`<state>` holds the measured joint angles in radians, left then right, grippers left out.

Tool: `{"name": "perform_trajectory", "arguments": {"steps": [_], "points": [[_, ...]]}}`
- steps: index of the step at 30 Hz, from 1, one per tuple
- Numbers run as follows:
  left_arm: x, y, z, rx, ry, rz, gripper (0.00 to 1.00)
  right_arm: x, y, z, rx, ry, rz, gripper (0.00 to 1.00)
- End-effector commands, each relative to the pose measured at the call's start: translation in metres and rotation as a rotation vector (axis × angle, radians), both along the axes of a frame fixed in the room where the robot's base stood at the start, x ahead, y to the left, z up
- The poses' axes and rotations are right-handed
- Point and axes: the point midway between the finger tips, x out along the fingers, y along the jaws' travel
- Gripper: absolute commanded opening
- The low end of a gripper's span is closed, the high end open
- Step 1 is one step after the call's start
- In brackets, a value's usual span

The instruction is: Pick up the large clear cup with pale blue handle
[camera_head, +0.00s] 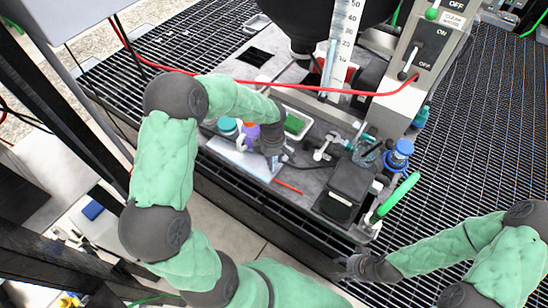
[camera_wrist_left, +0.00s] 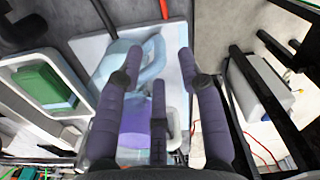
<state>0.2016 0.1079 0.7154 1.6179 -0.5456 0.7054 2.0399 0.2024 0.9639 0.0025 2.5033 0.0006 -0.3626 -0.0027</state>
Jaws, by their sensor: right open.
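In the left wrist view, a large clear cup (camera_wrist_left: 113,62) with a pale blue handle (camera_wrist_left: 153,55) stands on a white tray (camera_wrist_left: 92,45). My left gripper (camera_wrist_left: 157,68) is open above it, its fingers apart, with the handle showing between the fingertips. I cannot tell whether any finger touches the cup. In the head view my left gripper (camera_head: 272,160) points down at the right part of the white tray (camera_head: 232,158), and the cup is hard to make out there. My right gripper (camera_head: 350,267) is open and empty at the lower right, away from the cup.
A purple item (camera_wrist_left: 134,122) sits close by the cup. A green sponge-like block (camera_head: 294,124) lies in a white dish. A teal-lidded container (camera_head: 228,126) stands at the tray's back. A red hose (camera_head: 300,88) crosses behind. A black box (camera_head: 345,188) stands right.

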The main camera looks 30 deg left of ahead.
Motion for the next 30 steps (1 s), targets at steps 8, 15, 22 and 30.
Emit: {"name": "perform_trajectory", "arguments": {"steps": [8, 15, 22, 30], "points": [[0.001, 0.000, -0.025, 0.000, -0.001, -0.001, 0.38, 0.000, 0.000, -0.014, 0.000, 0.000, 0.000, 0.51], [0.001, 0.001, -0.054, -0.001, -0.001, -0.001, 0.38, 0.000, 0.000, -0.027, 0.000, 0.000, 0.000, 0.51], [0.001, 0.001, -0.054, 0.000, -0.002, -0.001, 0.38, 0.000, 0.000, -0.026, 0.000, 0.000, 0.000, 0.51], [0.001, 0.001, -0.054, 0.000, -0.002, -0.001, 0.00, 0.000, 0.000, -0.026, 0.000, 0.000, 0.000, 0.51]]}}
